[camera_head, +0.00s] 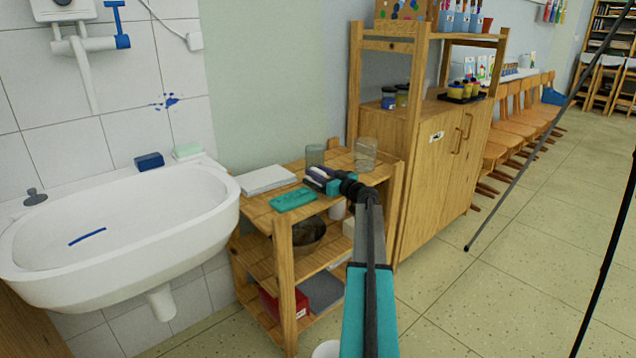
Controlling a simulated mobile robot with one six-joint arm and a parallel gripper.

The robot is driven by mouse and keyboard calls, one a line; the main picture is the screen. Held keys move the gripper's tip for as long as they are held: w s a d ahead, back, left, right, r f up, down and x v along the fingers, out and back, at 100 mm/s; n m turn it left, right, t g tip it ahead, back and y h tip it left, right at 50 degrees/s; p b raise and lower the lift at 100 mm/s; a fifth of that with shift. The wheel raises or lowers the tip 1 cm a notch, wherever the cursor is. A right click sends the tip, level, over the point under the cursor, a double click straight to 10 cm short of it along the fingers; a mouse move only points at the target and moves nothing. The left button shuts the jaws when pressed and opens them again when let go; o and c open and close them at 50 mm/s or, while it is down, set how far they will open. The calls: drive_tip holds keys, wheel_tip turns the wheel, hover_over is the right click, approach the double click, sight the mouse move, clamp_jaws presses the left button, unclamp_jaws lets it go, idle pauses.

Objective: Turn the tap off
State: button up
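The tap (88,45) is on the tiled wall at the upper left. It is white, with a blue lever handle (121,38) on its right end and a white spout pointing down over the basin. I cannot make out any water stream. The white sink (205,222) is below it. My arm reaches up from the bottom middle, and my gripper (322,180) is over or in front of the wooden shelf's top, well right of the sink and tap. Its fingers are small and unclear, so I cannot tell whether they are open.
The wooden shelf (262,213) beside the sink holds white paper (266,180), a teal item (293,199) and glass jars (366,154). A blue sponge (149,161) and a dark plug (35,197) lie on the sink's rim.

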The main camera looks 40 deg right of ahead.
sight(318, 170)
clamp_jaws()
drive_tip(key=shift+r, duration=0.1)
drive_tip(key=shift+r+p, duration=1.05)
drive_tip(key=shift+r, duration=0.75)
drive_tip(key=s+a+r+p, duration=0.1)
drive_tip(key=s+a+p, duration=0.2)
drive_tip(key=s+a, duration=0.6)
drive_tip(key=a, duration=0.4)
drive_tip(key=shift+s+p, duration=0.2)
drive_tip(key=shift+p, duration=0.2)
drive_tip(key=shift+r, duration=0.1)
